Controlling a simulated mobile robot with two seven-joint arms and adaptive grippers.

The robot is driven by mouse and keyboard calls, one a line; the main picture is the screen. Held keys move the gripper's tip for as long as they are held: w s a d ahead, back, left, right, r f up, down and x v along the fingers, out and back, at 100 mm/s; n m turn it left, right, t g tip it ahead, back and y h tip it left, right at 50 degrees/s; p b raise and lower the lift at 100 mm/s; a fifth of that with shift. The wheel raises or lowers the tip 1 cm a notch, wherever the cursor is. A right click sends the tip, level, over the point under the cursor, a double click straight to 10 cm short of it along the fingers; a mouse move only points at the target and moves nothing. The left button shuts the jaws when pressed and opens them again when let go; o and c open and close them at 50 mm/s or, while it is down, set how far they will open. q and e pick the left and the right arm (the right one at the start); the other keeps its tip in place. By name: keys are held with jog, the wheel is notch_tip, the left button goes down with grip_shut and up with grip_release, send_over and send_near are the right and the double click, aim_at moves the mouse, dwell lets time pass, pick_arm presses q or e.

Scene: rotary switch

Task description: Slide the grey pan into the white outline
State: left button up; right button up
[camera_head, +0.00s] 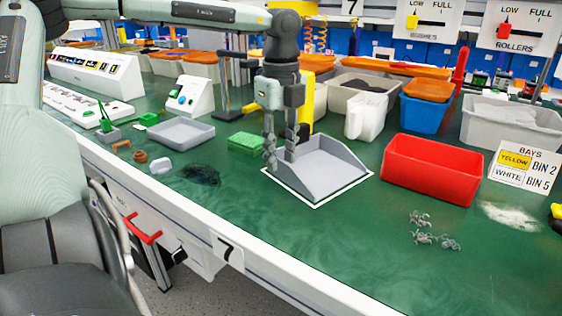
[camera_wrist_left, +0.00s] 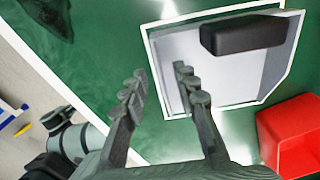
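The grey pan (camera_head: 328,168) is a shallow scoop-shaped tray on the green bench. It lies inside the white outline (camera_head: 345,190), whose front edges show clear around it. In the left wrist view the pan (camera_wrist_left: 225,75) also sits within the white lines (camera_wrist_left: 225,12), with a dark block (camera_wrist_left: 243,35) over its far part. My left gripper (camera_head: 280,155) points down at the pan's left side. Its fingers (camera_wrist_left: 160,80) are apart, one over the pan's edge and one over green bench. I cannot tell whether they touch the pan. My right gripper is not in view.
A red bin (camera_head: 432,170) stands just right of the pan. A grey tray (camera_head: 181,132), a green block (camera_head: 246,142) and a dark smudge (camera_head: 199,174) lie to the left. Metal scraps (camera_head: 432,235) lie front right. White and blue bins stand behind.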

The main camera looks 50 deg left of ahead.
pick_arm(q)
notch_tip(320, 180, up, 10)
jog(key=shift+f, duration=0.15)
dwell(0.7)
